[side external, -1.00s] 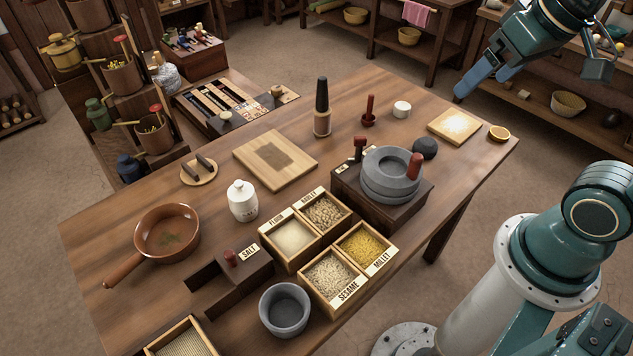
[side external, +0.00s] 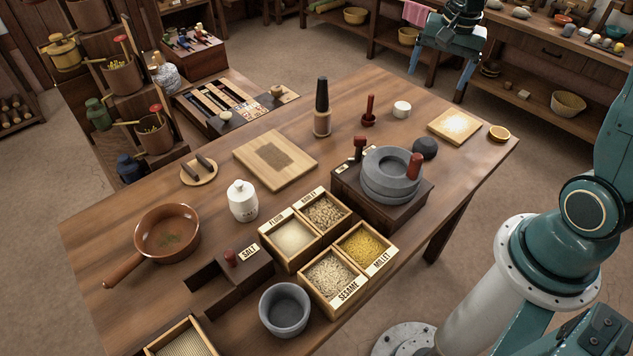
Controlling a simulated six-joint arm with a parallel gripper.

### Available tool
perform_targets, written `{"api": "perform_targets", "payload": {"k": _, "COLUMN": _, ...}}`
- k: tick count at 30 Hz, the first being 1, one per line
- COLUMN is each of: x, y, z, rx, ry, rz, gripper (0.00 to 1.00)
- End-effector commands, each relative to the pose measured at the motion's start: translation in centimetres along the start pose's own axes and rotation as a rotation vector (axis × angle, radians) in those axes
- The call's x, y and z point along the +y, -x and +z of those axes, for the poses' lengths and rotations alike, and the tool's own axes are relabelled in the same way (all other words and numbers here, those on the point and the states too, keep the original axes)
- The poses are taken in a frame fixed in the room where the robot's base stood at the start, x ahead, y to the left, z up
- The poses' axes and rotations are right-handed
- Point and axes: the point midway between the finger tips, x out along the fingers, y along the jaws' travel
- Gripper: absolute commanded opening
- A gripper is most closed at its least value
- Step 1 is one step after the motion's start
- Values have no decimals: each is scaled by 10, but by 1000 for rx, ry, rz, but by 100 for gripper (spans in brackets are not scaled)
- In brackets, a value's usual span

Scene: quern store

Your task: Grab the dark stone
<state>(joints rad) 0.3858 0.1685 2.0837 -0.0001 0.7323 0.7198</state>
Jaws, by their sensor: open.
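A small round dark stone (side external: 424,148) rests on the wooden table at the right, just behind and right of the grey quern (side external: 389,177). My gripper (side external: 437,82) is above the table's far right part, up and slightly right of the stone in the picture. Its two blue fingers point down and stand wide apart, with nothing between them. It is clear of the stone.
Labelled grain boxes (side external: 331,282) stand in front.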

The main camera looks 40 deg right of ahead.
Motion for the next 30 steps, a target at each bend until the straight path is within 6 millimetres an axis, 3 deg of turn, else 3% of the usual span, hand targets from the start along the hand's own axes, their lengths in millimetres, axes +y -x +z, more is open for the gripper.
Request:
{"api": "perform_targets", "payload": {"k": 9, "x": 16, "y": -76, "z": -50, "rx": -56, "ry": -296, "rz": 76, "gripper": 86}}
{"api": "perform_targets", "payload": {"k": 15, "x": 30, "y": -117, "z": -70, "rx": -79, "ry": -447, "rz": 114, "gripper": 86}}
{"api": "perform_targets", "payload": {"k": 21, "x": 38, "y": -136, "z": -78, "rx": -87, "ry": -516, "rz": 130, "gripper": 86}}
{"api": "perform_targets", "payload": {"k": 30, "x": 39, "y": -140, "z": -78, "rx": -89, "ry": -523, "rz": 133, "gripper": 86}}
